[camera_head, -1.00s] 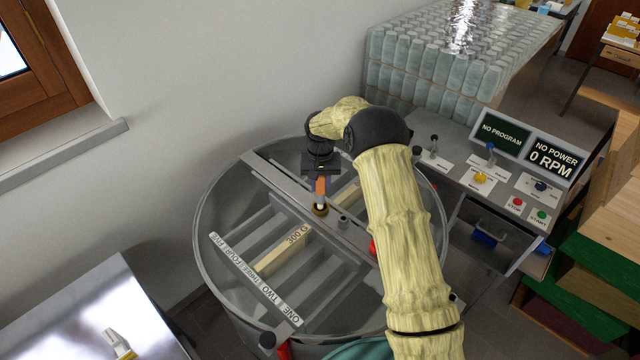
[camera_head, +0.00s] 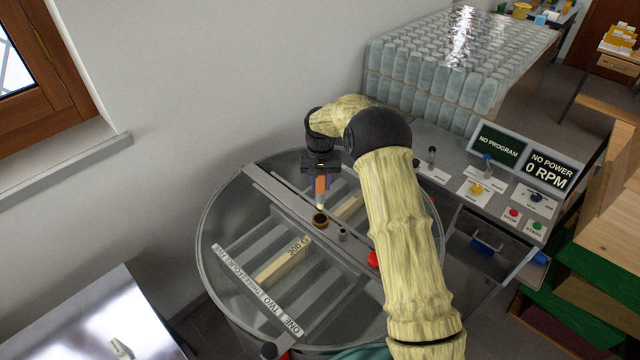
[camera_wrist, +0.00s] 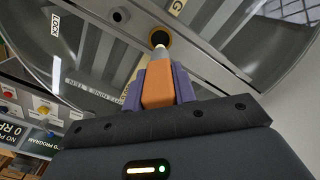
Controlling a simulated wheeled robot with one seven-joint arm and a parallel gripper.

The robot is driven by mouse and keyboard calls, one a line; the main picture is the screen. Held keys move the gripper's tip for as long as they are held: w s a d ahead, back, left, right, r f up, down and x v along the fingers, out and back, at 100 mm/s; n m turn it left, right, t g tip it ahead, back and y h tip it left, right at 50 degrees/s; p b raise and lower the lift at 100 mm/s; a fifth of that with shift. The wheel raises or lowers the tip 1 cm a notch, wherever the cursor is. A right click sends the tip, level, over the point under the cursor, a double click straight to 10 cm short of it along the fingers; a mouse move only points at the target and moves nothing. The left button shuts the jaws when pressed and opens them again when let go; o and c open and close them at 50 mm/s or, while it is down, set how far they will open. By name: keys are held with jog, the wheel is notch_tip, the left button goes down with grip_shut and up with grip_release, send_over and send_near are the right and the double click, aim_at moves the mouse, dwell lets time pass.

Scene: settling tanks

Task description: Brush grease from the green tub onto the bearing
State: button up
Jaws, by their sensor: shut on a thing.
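My gripper (camera_head: 320,174) is shut on the orange handle of a brush (camera_head: 320,186). In the wrist view the purple fingers hold the brush (camera_wrist: 157,86) from both sides, its pale tip pointing at the bearing (camera_wrist: 158,39). The bearing is a small brass-coloured ring with a dark middle (camera_head: 320,220), set on the metal crossbar of the round tank. In the head view the tip is just above the ring, with a small gap showing.
The round glassy tank (camera_head: 203,262) has a crossbar (camera_head: 275,190), labelled slats and a red knob (camera_head: 372,258). A control panel (camera_head: 500,195) stands to the right, with stacked bottles (camera_head: 430,75) behind. A metal table (camera_head: 85,320) is at lower left.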

jog(key=shift+r+p, duration=0.5)
jog(key=shift+r, duration=0.6)
